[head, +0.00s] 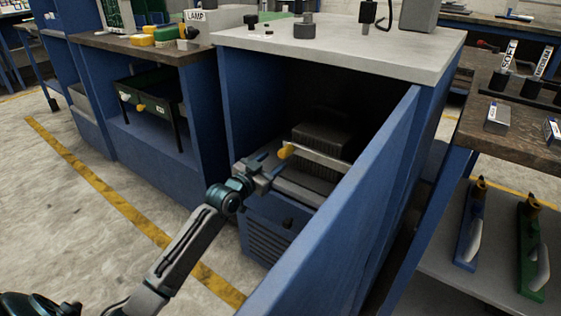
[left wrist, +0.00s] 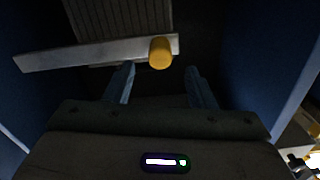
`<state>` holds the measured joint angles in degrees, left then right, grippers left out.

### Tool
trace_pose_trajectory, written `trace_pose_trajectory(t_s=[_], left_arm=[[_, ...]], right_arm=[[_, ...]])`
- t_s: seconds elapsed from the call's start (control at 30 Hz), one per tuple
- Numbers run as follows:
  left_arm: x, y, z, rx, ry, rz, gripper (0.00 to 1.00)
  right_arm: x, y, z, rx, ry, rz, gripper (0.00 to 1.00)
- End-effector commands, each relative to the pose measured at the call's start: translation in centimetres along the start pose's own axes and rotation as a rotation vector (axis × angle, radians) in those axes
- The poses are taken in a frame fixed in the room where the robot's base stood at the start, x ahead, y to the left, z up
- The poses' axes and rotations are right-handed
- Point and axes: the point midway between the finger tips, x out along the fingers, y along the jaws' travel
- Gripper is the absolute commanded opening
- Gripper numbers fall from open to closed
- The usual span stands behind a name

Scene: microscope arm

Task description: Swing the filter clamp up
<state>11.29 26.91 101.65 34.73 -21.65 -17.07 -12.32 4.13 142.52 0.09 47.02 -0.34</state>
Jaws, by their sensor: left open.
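The filter clamp is a flat grey metal bar (head: 320,158) with a yellow knob (head: 286,151) at its left end. It lies across the front of a dark ribbed filter block (head: 322,137) inside the open blue cabinet. My left gripper (head: 272,162) is open at the cabinet opening, just left of the yellow knob. In the left wrist view the knob (left wrist: 160,53) shows just beyond and between the two open fingertips (left wrist: 160,72), with the bar (left wrist: 90,53) running left from it. Whether a finger touches the knob, I cannot tell. My right gripper is not in view.
The open blue cabinet door (head: 345,215) stands close to the right of the clamp. A blue unit with vents (head: 268,228) is below it. The grey worktop (head: 350,45) overhangs the opening. A bench (head: 520,130) with tools stands right. The floor at left is clear.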

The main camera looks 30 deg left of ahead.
Motion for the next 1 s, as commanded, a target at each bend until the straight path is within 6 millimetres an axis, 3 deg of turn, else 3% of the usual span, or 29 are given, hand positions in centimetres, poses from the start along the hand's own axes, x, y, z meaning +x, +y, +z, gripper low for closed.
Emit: trace_pose_trajectory(t_s=[0.1,0.3,0.7,0.97,1.0], left_arm=[[2.0,0.0,0.2,-0.004,0.002,-0.002,0.5],[4.2,0.0,0.2,-0.003,0.0,-0.001,0.5],[4.8,0.0,0.1,-0.001,-0.001,-0.001,0.5],[4.8,0.0,0.1,-0.001,-0.001,-0.001,0.01],[4.8,0.0,0.1,-0.001,-0.001,-0.001,0.0]], right_arm=[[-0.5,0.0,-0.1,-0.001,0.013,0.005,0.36],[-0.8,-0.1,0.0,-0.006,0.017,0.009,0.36],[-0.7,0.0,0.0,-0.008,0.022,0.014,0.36],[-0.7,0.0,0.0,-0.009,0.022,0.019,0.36],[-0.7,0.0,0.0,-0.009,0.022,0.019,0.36]])
